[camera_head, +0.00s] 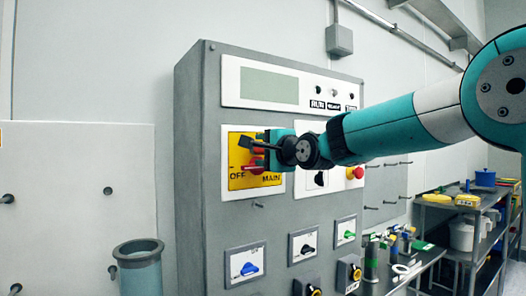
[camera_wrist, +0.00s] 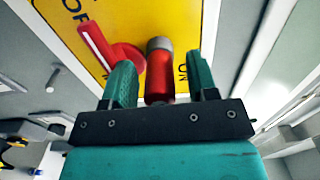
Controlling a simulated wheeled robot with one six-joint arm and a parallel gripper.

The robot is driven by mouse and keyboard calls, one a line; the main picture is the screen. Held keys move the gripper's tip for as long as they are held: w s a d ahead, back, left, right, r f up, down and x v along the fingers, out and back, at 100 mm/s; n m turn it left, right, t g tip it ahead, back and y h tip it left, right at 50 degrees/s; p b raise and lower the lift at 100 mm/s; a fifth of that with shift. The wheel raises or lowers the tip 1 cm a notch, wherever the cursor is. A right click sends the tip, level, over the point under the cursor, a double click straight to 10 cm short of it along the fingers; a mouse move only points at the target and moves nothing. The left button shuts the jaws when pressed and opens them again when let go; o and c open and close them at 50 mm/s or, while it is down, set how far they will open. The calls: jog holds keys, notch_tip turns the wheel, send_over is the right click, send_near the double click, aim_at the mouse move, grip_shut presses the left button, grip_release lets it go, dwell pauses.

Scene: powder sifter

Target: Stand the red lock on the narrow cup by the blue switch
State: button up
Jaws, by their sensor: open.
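The red lock (camera_wrist: 160,88), a red cylinder with a grey metal end, stands against the yellow panel in the wrist view. My gripper (camera_wrist: 160,70) is open, with one green finger on each side of the lock and gaps showing. In the head view my gripper (camera_head: 264,150) is at the yellow OFF/MAIN panel (camera_head: 238,178) and hides most of the lock. The blue switch (camera_head: 249,268) is lower on the cabinet. A teal cylinder with a grey rim (camera_head: 138,246) stands left of the cabinet; I cannot tell whether it is the narrow cup.
A red switch handle (camera_wrist: 101,47) lies close beside the left finger. A red emergency button (camera_head: 355,173), a black switch (camera_head: 302,246) and a green switch (camera_head: 348,234) are on the cabinet. Cluttered shelves (camera_head: 468,252) stand right. Wall pegs (camera_head: 108,191) stick out left.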

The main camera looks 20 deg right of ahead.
dwell(0.3)
grip_shut()
jog(key=shift+b+v, duration=2.05)
jog(key=shift+v, duration=0.95)
